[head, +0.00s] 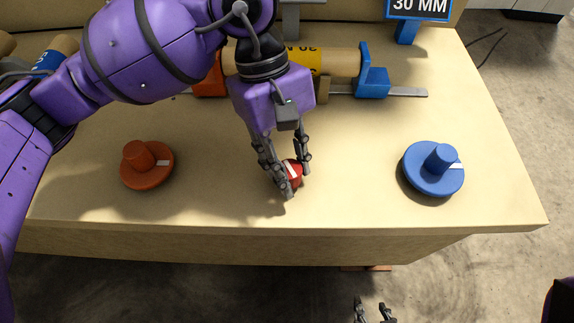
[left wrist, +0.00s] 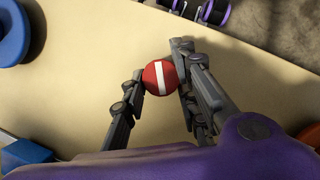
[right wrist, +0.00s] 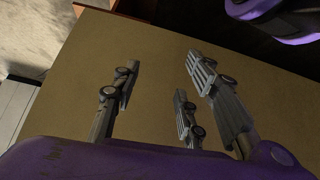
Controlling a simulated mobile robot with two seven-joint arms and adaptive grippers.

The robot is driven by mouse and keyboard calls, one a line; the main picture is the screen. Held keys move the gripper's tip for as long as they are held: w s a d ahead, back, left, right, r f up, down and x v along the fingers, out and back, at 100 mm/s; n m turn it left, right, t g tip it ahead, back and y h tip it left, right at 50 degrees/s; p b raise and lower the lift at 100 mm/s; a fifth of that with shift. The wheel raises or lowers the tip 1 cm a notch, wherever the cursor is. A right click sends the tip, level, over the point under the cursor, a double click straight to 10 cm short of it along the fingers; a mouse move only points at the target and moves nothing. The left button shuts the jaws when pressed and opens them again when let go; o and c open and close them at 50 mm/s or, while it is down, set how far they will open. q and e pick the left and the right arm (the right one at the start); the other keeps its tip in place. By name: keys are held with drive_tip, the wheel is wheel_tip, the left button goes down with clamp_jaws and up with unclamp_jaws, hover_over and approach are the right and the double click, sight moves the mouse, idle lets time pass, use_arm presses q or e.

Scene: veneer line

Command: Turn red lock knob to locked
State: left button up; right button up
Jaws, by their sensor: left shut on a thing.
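The red lock knob (head: 293,173) stands on the tabletop near its front edge, between the orange and blue knobs. Its round top with a white stripe also shows in the left wrist view (left wrist: 160,78). My left gripper (head: 291,180) comes down over it from above, with its fingers on either side, shut on the knob. In the head view the fingers hide part of the knob and its base. My right gripper (head: 372,308) is at the bottom edge of the head view, in front of the table. In the right wrist view (right wrist: 155,88) its fingers are apart with nothing between them.
An orange knob (head: 145,167) stands on the left and a blue knob (head: 434,169) on the right. A clamped roll (head: 340,62) with a blue end stop (head: 372,84) lies behind my left gripper. A blue "30 MM" sign (head: 417,8) stands at the back.

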use_arm(q)
drive_tip(key=shift+w+d+f+m+b, duration=0.15)
drive_tip(key=shift+d+m+b, duration=0.15)
drive_tip(key=shift+m+b, duration=0.75)
drive_tip(key=shift+m+y+b, duration=0.6)
drive_tip(key=shift+m+b, duration=0.15)
drive_tip(key=shift+b, duration=0.2)
drive_tip(key=shift+m+g+y+b, duration=0.3)
drive_tip(key=shift+m+b, duration=0.6)
drive_tip(key=shift+b, duration=0.2)
drive_tip(key=shift+m+b, duration=0.4)
drive_tip(key=shift+s+r+y, duration=0.2)
drive_tip(key=shift+y, duration=0.1)
use_arm(e)
wheel_tip(320, 180, down, 7)
drive_tip(key=s, duration=0.2)
drive_tip(key=shift+a+g, duration=0.3)
use_arm(q)
drive_tip(key=o, duration=1.1)
drive_tip(key=shift+d, duration=0.1)
drive_tip(key=shift+c, duration=0.2)
use_arm(e)
drive_tip(key=shift+s+d, duration=0.15)
